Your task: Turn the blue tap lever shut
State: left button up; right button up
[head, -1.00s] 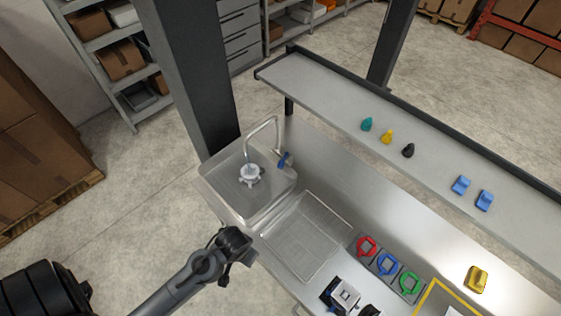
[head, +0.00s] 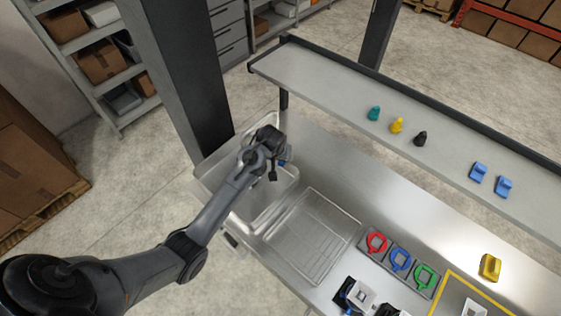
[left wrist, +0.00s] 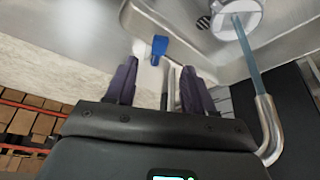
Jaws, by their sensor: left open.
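The blue tap lever (left wrist: 159,47) shows in the left wrist view just beyond my left fingertips, roughly centred between them. In the head view only a bit of the blue lever (head: 283,162) shows beside my left gripper (head: 274,163). That gripper (left wrist: 158,75) is open, with one dark finger on each side and nothing between the tips. Contact with the lever cannot be made out. The bent metal spout (left wrist: 268,125) is at the right of the wrist view, with a bluish stream of water (left wrist: 243,45) running from it onto a white round object (left wrist: 235,18). My right gripper is out of view.
The sink (head: 262,205) lies under my left arm, with a drainer tray (head: 315,245) beside it. Red, blue and green ring-handled pieces (head: 400,259) sit further right. A dark post (head: 180,70) stands behind the sink.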

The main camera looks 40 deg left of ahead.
aim_at(281, 163)
pick_arm(q)
jog(key=x, duration=0.8)
jog(key=shift+a+f, duration=0.1)
jog(key=shift+c, duration=0.3)
grip_shut()
